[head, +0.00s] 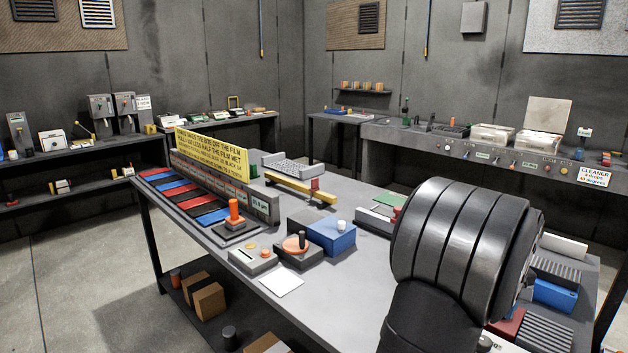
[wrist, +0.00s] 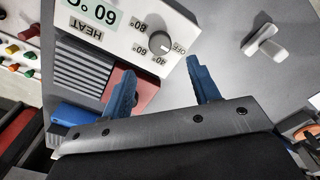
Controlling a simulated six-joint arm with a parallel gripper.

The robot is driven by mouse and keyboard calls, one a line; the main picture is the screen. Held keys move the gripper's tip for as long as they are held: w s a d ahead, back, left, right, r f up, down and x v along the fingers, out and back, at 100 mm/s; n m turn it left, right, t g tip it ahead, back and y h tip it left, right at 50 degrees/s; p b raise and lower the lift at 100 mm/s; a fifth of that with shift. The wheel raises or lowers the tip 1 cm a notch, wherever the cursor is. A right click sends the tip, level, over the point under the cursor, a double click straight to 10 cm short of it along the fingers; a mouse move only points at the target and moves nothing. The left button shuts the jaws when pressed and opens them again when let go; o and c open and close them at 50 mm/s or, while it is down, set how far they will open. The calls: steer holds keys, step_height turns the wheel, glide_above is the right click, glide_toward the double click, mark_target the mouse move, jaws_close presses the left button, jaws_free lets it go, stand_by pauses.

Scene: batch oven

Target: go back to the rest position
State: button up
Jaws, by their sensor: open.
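My gripper (wrist: 162,74) shows in the wrist view with its two blue fingers wide apart and nothing between them. Just past the fingertips is a white panel (wrist: 115,40) with a HEAT label, a 60 °C display (wrist: 95,10) and a grey dial (wrist: 160,42). The dial has marks for 40, 60, 80 and OFF; I cannot tell which its pointer meets. The fingers look apart from the dial. In the head view my arm's dark rounded link fills the lower right, and the gripper is hidden.
The grey worktable (head: 360,265) holds a yellow sign (head: 212,155), a blue box (head: 332,234), a black-handled block (head: 300,250) and a white card (head: 282,283). A blue box (head: 555,295) and ribbed grey blocks are by my arm. In the wrist view two pale pieces (wrist: 265,45) lie at upper right.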

step_height(320, 180, down, 9)
steer(key=shift+r, duration=0.1)
stand_by(0.5)
